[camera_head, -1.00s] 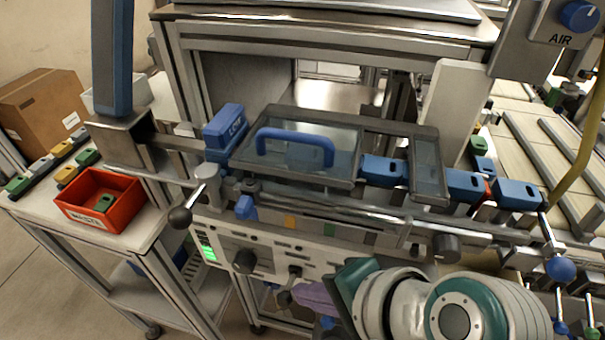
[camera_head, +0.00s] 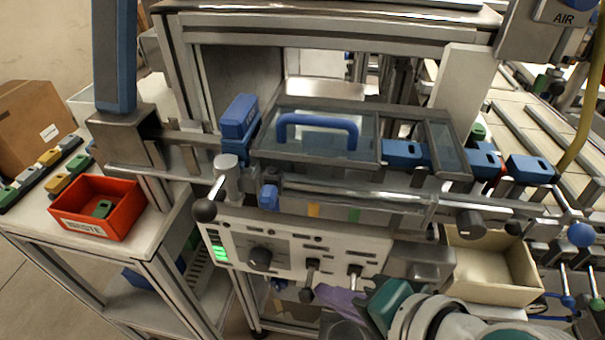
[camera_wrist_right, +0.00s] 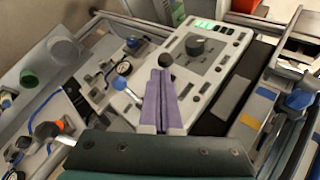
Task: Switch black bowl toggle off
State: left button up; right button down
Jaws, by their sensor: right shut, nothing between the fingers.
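A black-knobbed toggle (camera_head: 312,268) stands on the front of the pale control panel (camera_head: 283,242), right of its dial. Its lever points down to a black ball. A second toggle (camera_head: 355,274) is to its right; its end is partly hidden. My right gripper (camera_head: 322,293), with purple fingers, is at the first toggle's ball. In the right wrist view the fingers (camera_wrist_right: 161,78) are shut together and empty, with a black ball (camera_wrist_right: 166,60) just beyond the tips. I cannot tell whether they touch. My left gripper is not in view.
A dark dial (camera_head: 260,259) and a lit green display (camera_head: 219,248) are left of the toggles. An open beige bin (camera_head: 490,282) is right of the panel. A metal rail (camera_head: 350,192) runs above it. A red waste bin (camera_head: 97,222) sits on the left cart.

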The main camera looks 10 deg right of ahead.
jog(key=f+t+b, duration=0.1)
jog(key=n+t+b, duration=0.1)
jog(key=shift+s+a+f+b, duration=0.15)
jog(key=shift+s+f+b, duration=0.2)
jog(key=shift+f, duration=0.05)
jog(key=shift+r+t, duration=0.1)
jog(key=shift+t, duration=0.2)
jog(key=shift+r+p, duration=0.65)
jog(key=shift+p, duration=0.2)
jog(key=shift+r, duration=0.1)
